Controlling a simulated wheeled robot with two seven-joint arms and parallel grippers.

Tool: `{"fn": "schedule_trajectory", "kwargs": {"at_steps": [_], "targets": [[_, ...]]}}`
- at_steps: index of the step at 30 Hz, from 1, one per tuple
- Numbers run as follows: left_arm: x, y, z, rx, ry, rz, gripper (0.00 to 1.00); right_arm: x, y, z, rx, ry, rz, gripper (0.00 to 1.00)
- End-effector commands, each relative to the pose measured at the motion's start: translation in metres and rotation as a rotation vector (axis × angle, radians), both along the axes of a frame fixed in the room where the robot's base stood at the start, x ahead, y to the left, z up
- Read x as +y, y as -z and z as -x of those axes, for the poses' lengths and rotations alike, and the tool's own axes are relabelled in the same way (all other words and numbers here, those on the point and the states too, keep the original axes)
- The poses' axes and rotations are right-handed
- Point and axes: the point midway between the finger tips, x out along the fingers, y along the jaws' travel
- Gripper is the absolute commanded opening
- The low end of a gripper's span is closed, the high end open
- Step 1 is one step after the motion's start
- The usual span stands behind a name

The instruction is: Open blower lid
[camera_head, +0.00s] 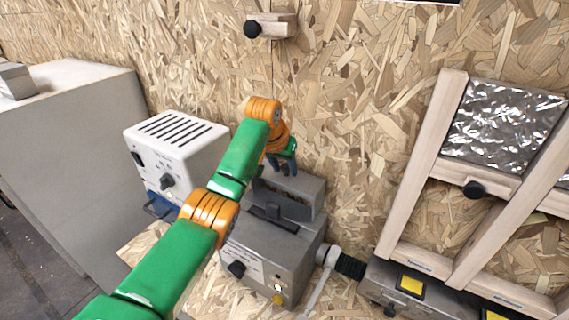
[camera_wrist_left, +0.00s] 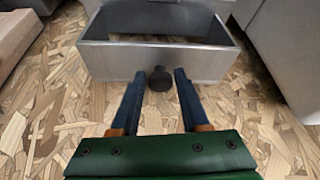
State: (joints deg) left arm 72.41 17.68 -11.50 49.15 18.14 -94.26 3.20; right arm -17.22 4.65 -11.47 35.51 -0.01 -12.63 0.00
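The blower is a grey metal box (camera_head: 265,255) with a dark front knob, standing on the wood-chip board. A raised grey housing (camera_head: 312,192) is on its top, with a dark slot and a flat tab in front. My left gripper (camera_head: 281,167) reaches over from the left and points down at the back of this housing. In the left wrist view, my left gripper (camera_wrist_left: 160,73) is open, its two dark fingers on either side of a black knob (camera_wrist_left: 160,95). The knob is on a hollow metal frame (camera_wrist_left: 110,62). Contact cannot be told. My right gripper is out of view.
A white vented box (camera_head: 175,150) stands left of the blower, and a large grey cabinet (camera_head: 75,150) further left. A wooden frame (camera_head: 425,165) with foil panels leans at the right. A wooden block with a black knob (camera_head: 252,28) is on the wall above.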

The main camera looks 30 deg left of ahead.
Motion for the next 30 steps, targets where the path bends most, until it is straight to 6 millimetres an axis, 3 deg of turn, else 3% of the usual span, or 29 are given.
{"fn": "schedule_trajectory", "kwargs": {"at_steps": [1, 2, 11, 21, 30], "targets": [[0.000, 0.000, 0.000, -0.003, 0.000, 0.000, 0.61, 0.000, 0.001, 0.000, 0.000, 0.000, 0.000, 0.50], [0.000, 0.000, -0.001, -0.004, 0.000, 0.000, 0.69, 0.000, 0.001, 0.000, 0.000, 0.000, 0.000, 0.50], [0.001, -0.004, -0.001, -0.015, -0.001, -0.001, 0.69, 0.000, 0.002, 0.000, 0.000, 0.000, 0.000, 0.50], [-0.003, -0.057, 0.026, -0.012, -0.001, -0.001, 0.69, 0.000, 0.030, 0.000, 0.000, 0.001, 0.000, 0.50], [-0.003, -0.065, 0.029, -0.009, -0.001, -0.002, 0.69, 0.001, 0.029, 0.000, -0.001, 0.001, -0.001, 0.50]]}}
